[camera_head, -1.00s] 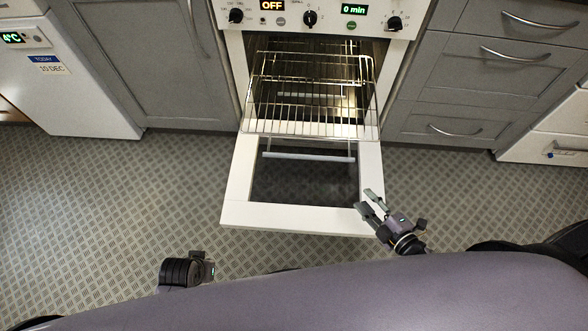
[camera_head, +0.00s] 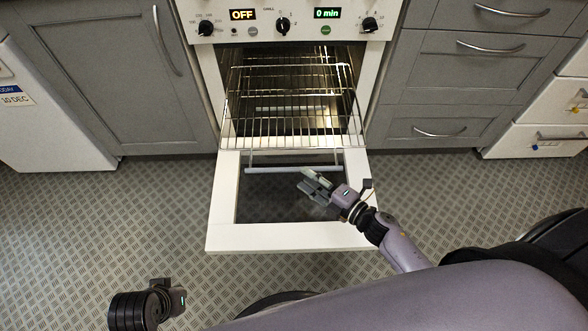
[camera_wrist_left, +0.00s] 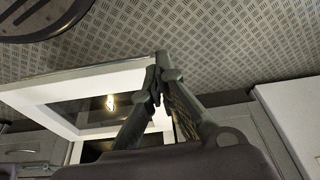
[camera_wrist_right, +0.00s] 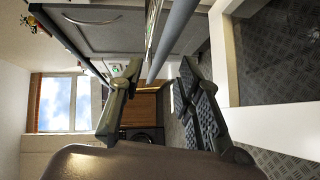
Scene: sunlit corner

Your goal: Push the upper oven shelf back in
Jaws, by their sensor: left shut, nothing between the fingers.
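The upper oven shelf (camera_head: 293,142) is a wire rack, pulled well out of the oven and reaching over the inner end of the lowered door. The white oven door (camera_head: 222,208) lies open with a dark glass pane. My right gripper (camera_head: 308,184) is over the glass, in front of the shelf's front edge and apart from it. Its fingers are open and empty in the right wrist view (camera_wrist_right: 160,68). My left gripper is shut and empty in the left wrist view (camera_wrist_left: 157,82). In the head view only its wrist shows clearly, at the lower left.
A grey bar (camera_head: 293,169) spans the door glass below the shelf. Grey cupboards (camera_head: 110,75) and drawers (camera_head: 465,75) flank the oven. A white fridge (camera_head: 50,125) stands at the left. The patterned floor (camera_head: 150,210) is clear beside the door.

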